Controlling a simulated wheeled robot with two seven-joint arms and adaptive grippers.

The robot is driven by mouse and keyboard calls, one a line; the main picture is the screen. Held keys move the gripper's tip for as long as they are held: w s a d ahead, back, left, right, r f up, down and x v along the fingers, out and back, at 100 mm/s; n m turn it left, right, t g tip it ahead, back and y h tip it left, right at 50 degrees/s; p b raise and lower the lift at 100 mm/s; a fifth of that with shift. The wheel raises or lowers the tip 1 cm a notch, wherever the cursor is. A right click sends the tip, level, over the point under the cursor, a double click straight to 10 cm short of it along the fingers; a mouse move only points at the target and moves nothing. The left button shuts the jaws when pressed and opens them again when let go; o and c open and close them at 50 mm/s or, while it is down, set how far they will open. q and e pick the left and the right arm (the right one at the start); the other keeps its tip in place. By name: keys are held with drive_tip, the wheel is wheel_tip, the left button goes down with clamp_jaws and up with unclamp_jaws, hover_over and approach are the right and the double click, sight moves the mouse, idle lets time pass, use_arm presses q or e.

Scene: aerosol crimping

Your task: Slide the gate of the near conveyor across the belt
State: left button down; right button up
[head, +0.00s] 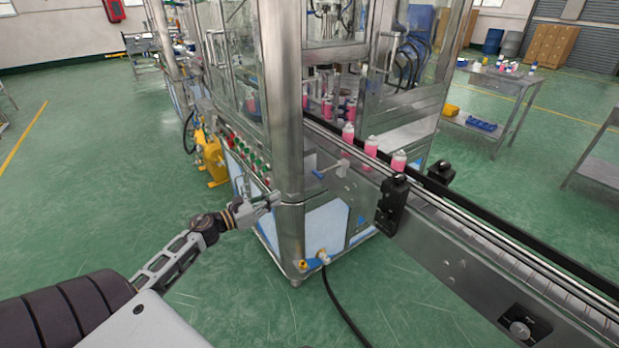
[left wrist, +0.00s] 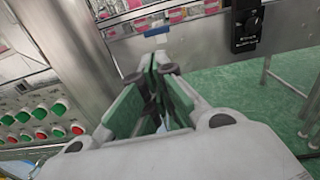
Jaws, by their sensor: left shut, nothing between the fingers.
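The near conveyor (head: 450,262) runs from the lower right into the glazed machine. A small metal rod with a blue grip (head: 319,174) sticks out from its side, by the machine's corner post; I take it to be the gate's handle. The blue grip also shows in the left wrist view (left wrist: 157,32), beyond my fingertips. My left gripper (head: 274,197) is at the corner post, left of the blue grip and apart from it. In the left wrist view its fingers (left wrist: 158,66) are shut and empty. The gate plate itself cannot be made out clearly. My right gripper is not in view.
Pink cans with white tops (head: 371,147) stand on the belt at the machine's opening. The steel corner post (head: 283,110) stands close to my left gripper. A black hose (head: 340,305) lies on the floor.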

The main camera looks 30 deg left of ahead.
use_arm(q)
drive_tip(key=shift+w+r+m, duration=0.3)
drive_tip(key=shift+r+m, duration=0.1)
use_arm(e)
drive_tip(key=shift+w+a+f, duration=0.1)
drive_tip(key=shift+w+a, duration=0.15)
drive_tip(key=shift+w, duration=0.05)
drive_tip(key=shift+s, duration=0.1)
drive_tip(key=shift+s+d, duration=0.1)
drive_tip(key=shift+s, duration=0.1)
use_arm(q)
drive_tip(key=shift+w, duration=0.15)
drive_tip(key=x, duration=1.3)
drive_tip(key=shift+w+d+p, duration=0.2)
drive_tip(key=shift+w+p, duration=0.15)
drive_tip(key=shift+p, duration=0.05)
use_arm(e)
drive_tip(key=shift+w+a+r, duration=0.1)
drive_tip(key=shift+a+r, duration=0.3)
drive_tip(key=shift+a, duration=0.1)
